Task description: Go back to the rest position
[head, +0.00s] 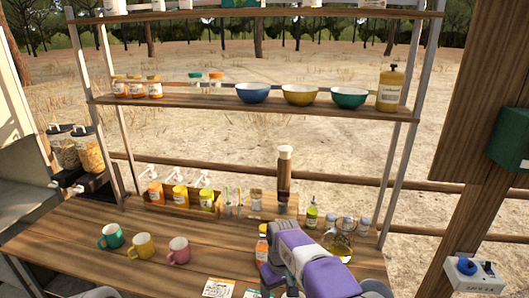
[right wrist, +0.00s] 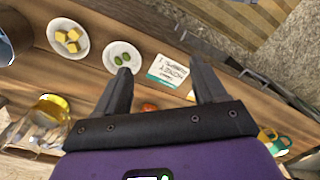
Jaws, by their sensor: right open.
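My right gripper (right wrist: 163,78) is open in the right wrist view, its two dark fingers well apart with nothing held between them. In the head view the purple and white right arm (head: 310,262) reaches over the table's front part, with the right gripper (head: 270,278) low at its left end. An orange-labelled bottle (head: 262,245) stands just behind the gripper, partly hidden by it. My left gripper is not in view.
The wooden table (head: 70,240) holds teal, yellow and pink mugs (head: 143,246), a pump-bottle crate (head: 180,200), a brown tumbler (head: 284,175) and a glass jug (head: 338,243). Two small dishes (right wrist: 68,40) and a printed card (right wrist: 169,70) lie near the right gripper. Shelves stand behind.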

